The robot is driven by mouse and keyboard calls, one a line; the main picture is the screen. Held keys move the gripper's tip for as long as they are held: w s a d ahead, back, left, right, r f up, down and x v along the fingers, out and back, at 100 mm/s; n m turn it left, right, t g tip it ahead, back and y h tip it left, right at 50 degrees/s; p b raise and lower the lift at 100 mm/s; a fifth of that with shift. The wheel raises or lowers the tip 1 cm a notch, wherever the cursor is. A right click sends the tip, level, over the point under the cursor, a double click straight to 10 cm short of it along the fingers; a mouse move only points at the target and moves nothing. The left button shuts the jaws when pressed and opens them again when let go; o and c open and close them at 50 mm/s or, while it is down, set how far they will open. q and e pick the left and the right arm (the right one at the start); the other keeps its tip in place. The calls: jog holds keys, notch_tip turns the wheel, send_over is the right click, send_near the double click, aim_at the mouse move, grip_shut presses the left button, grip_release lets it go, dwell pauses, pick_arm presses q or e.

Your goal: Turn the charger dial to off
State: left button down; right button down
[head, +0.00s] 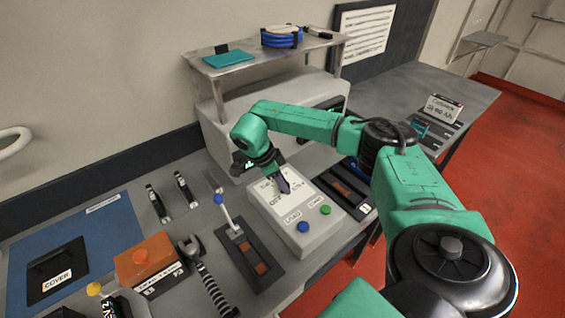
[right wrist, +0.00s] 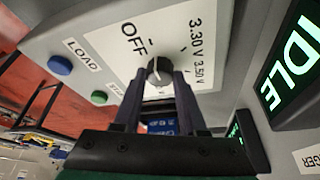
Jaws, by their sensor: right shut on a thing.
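The charger's dial (right wrist: 160,71) is a small dark round knob on a white label in the right wrist view. The label reads OFF (right wrist: 134,39) at the upper left of the knob and 3.30 V and 3.50 V at the right. A pale line marks the knob; I cannot tell exactly where it points. My right gripper (right wrist: 158,80) is shut on the dial, one finger on each side. In the head view my right gripper (head: 283,187) reaches down onto the charger's sloping light panel (head: 313,232) and hides the dial. My left gripper is not in view.
A blue LOAD button (head: 303,227) and a green button (head: 325,210) sit near the panel's front edge. A green IDLE display (right wrist: 292,63) is beside it. A shelf (head: 270,58) stands behind.

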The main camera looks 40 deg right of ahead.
jog(key=shift+c, duration=2.3)
grip_release()
jog(key=shift+r, duration=0.1)
jog(key=b+v, duration=0.2)
jog(key=v, duration=0.4)
jog(key=shift+w+a+r, duration=0.1)
jog(key=shift+w+a, duration=0.05)
jog(key=s+p+v, duration=0.1)
jog(key=v, duration=0.7)
jog(key=shift+w, duration=0.35)
